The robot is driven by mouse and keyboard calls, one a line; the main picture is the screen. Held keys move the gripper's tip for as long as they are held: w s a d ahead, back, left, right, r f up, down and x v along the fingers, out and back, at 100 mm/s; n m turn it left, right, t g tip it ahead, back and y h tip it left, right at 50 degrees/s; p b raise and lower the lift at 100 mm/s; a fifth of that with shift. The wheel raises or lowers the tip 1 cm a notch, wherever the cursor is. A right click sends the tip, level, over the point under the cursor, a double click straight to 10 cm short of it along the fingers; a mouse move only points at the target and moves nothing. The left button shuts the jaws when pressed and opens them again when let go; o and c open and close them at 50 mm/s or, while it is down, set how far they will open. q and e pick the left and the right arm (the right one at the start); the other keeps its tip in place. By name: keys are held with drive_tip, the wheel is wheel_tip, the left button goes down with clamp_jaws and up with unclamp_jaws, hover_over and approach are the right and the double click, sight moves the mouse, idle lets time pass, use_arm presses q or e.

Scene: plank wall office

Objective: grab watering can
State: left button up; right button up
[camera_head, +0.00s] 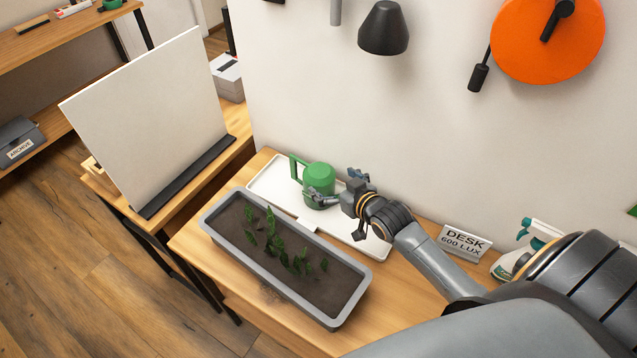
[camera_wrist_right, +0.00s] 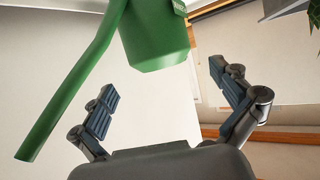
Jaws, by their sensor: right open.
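The green watering can (camera_head: 318,180) stands upright on the white tray, at its left part, with its handle toward the left in the head view. My right gripper (camera_head: 335,186) is open at the can's right side, one finger in front of the can and one behind it. In the right wrist view the can (camera_wrist_right: 153,38) is at the top, beyond and between the open fingers of the gripper (camera_wrist_right: 170,97). A gap shows between the can and both finger pads there. My left gripper is not in view.
A grey planter (camera_head: 345,316) with soil and small green plants stands in front of the white tray (camera_head: 268,185) on the wooden desk (camera_head: 410,295). A sign (camera_head: 465,242) and a spray bottle (camera_head: 507,263) stand to the right. The wall is close behind.

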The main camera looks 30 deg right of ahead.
sight(320, 173)
drive_tip(key=shift+x, duration=0.85)
drive_tip(key=shift+w+f+p, duration=0.1)
drive_tip(key=shift+w+p, duration=0.25)
drive_tip(key=shift+w, duration=0.1)
drive_tip(key=x, duration=0.4)
drive_tip(key=shift+w+f+p, duration=0.1)
drive_tip(key=shift+f+p, duration=0.15)
drive_tip(key=shift+p, duration=0.15)
drive_tip(key=shift+c, duration=0.8)
drive_tip(key=c, duration=1.4)
drive_tip(key=shift+r, duration=0.15)
drive_tip(key=shift+c, duration=0.6)
drive_tip(key=shift+r, duration=0.1)
